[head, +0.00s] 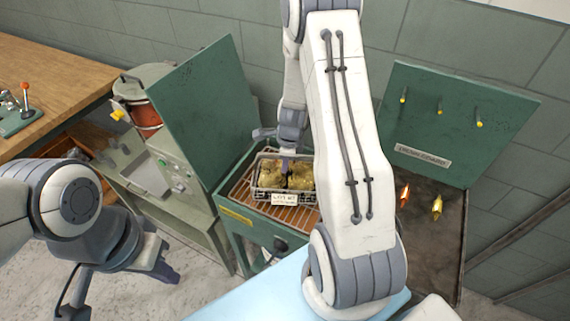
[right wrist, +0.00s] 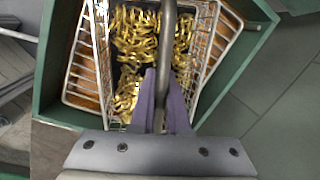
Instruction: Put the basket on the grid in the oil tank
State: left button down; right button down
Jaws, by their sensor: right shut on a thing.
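The basket (head: 268,188) is a wire basket full of golden coiled parts, with a white label on its front. It is at the oil tank (head: 237,225), a green open box with a raised lid, over the orange-brown grid (head: 303,217). I cannot tell whether the basket touches the grid. My right gripper (head: 287,155) is above the basket; in the right wrist view its purple fingers (right wrist: 161,100) are shut on the basket's grey handle bar (right wrist: 168,50). The basket (right wrist: 205,40) looks slightly turned against the grid there. My left gripper (head: 168,262) is low at the left, away from the tank.
The tank's green lid (head: 190,105) stands open to its left. A grey-green machine (head: 165,170) with a red drum is further left, beside a wooden bench (head: 50,75). A light blue surface (head: 250,295) is in front.

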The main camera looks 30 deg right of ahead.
jog(key=shift+r, duration=0.1)
jog(key=c, duration=0.9)
grip_release()
